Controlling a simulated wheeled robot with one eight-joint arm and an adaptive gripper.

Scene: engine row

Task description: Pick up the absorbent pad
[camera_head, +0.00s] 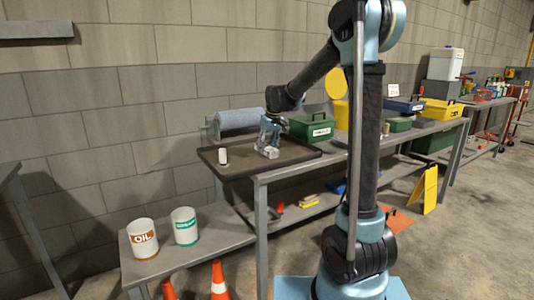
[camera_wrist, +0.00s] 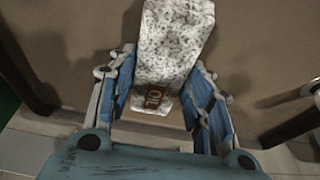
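The absorbent pad (camera_wrist: 175,45) is a pale, grey-speckled block with a brown label reading "OIL" at its near end. In the head view the pad (camera_head: 271,152) lies on the dark tray (camera_head: 228,172) on the bench. My gripper (camera_head: 268,143) points down right over it. In the wrist view my gripper (camera_wrist: 168,80) has its blue fingers apart, one on each side of the pad. The pad lies tilted between them, with a gap visible by the right finger near the label end. Whether a finger touches the pad is hard to tell.
A white cylinder (camera_head: 223,156) stands left on the tray. A grey-blue roll (camera_head: 238,120) lies behind it, and a green box (camera_head: 312,127) stands to the right. Two labelled cans (camera_head: 143,239) (camera_head: 185,227) stand on the lower bench, with orange cones (camera_head: 219,281) in front.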

